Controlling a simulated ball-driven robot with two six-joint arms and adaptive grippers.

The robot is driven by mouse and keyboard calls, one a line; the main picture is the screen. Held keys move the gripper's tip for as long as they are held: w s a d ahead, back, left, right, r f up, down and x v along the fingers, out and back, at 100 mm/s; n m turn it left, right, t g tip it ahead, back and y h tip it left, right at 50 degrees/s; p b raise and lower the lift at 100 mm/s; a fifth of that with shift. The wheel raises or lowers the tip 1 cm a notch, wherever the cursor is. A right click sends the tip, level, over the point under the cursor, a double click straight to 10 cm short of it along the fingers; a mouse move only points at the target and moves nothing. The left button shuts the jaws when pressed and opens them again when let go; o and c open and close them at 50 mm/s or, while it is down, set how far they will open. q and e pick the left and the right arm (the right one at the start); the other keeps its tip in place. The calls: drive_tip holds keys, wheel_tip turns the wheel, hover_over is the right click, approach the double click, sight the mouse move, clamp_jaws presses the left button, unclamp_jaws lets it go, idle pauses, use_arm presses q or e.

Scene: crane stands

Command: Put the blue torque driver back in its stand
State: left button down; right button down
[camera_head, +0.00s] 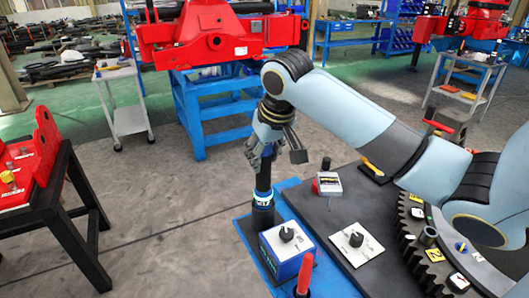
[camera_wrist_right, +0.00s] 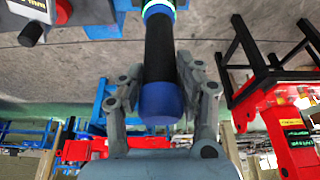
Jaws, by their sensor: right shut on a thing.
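The blue torque driver (camera_head: 263,180) has a black grip and a lit blue ring, and is upright in the head view. In the right wrist view the driver (camera_wrist_right: 160,55) shows its blue end cap between my fingers. My right gripper (camera_head: 263,160) is shut on the driver's upper part; its fingers also show in the right wrist view (camera_wrist_right: 163,85). The driver's lower end is at a dark round piece (camera_head: 262,219) near the blue mat's left edge. I cannot tell whether this piece is the stand or whether the driver is seated in it. My left gripper is not in view.
A blue box with a black knob (camera_head: 287,250) stands close in front of the driver. A red-handled tool (camera_head: 304,275), a red-and-white box (camera_head: 328,184) and a knobbed white plate (camera_head: 357,244) are nearby. A large dark gear (camera_head: 408,240) lies at the right. Open floor is left.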

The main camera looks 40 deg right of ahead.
sight(268, 146)
drive_tip(key=shift+f, duration=0.25)
drive_tip(key=c, duration=0.8)
unclamp_jaws()
drive_tip(key=shift+f, duration=0.1)
drive_tip(key=p+v, duration=0.2)
drive_tip(key=v, duration=0.1)
drive_tip(key=shift+p, duration=0.4)
drive_tip(key=shift+s+r, duration=0.1)
drive_tip(key=shift+r, duration=0.3)
drive_tip(key=shift+s+a+r, duration=0.1)
drive_tip(key=shift+s+r, duration=0.15)
drive_tip(key=shift+r, duration=0.4)
